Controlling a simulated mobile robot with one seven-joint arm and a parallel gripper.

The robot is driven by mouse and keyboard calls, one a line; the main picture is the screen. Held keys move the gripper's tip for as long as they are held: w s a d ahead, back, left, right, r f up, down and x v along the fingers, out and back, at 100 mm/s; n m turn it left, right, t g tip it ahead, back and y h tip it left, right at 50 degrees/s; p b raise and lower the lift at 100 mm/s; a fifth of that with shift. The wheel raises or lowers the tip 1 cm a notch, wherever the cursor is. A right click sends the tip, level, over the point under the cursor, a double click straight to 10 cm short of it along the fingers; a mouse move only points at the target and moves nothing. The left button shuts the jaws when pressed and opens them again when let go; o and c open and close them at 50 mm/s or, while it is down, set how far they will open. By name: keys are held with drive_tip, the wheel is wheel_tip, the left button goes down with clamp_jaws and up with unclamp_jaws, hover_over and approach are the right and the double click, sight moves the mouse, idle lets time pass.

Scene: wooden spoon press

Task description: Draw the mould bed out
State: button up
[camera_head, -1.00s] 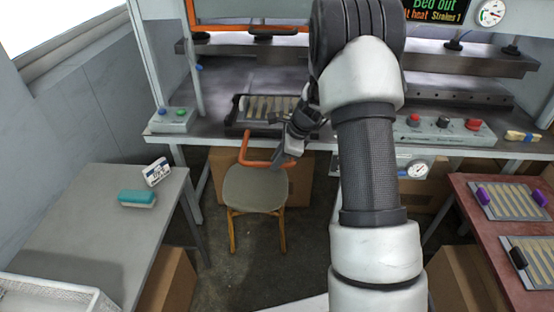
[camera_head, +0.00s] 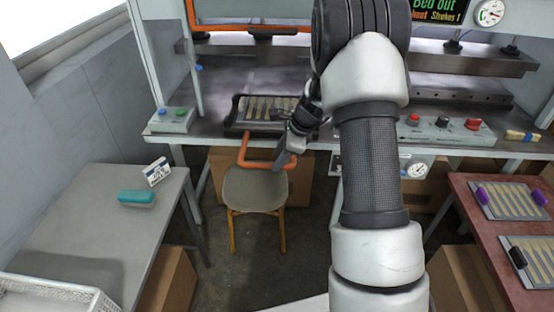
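The mould bed (camera_head: 234,116) is a dark tray holding several pale wooden spoon shapes. It lies at the front edge of the press table (camera_head: 210,131), left of my arm. An orange bar handle (camera_head: 258,165) stands out from its front, above the chair seat. My gripper (camera_head: 284,160) is at the right part of this handle, and a grey finger crosses over it. My wrist and arm hide the other finger and part of the bed's right side, so I cannot tell whether the fingers are closed on the bar.
A chair (camera_head: 254,190) stands below the handle. A grey side table (camera_head: 90,220) at left bears a teal block (camera_head: 137,197). A control box (camera_head: 440,128) is on the press at right. A red table (camera_head: 485,240) with spoon trays is at far right. The display reads "Bed out".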

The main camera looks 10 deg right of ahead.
drive_tip(key=p+v, duration=0.1)
drive_tip(key=v, duration=1.5)
drive_tip(key=shift+r, duration=0.1)
drive_tip(key=s+a+r+n+h+p, duration=0.1)
drive_tip(key=s+a+r+n, duration=0.2)
drive_tip(key=s+r+n, duration=0.3)
drive_tip(key=s+a+r+n+t+p, duration=0.1)
drive_tip(key=s+a+r+n+p, duration=0.15)
drive_tip(key=s+r+n, duration=0.35)
drive_tip(key=s+a+r+n+h+p, duration=0.1)
drive_tip(key=s+a+r+n, duration=0.2)
drive_tip(key=s, duration=0.5)
drive_tip(key=s+r+n+t+h, duration=0.1)
drive_tip(key=s+n, duration=0.5)
drive_tip(key=s, duration=0.2)
drive_tip(key=shift+r+h+p, duration=0.3)
drive_tip(key=shift+p, duration=0.15)
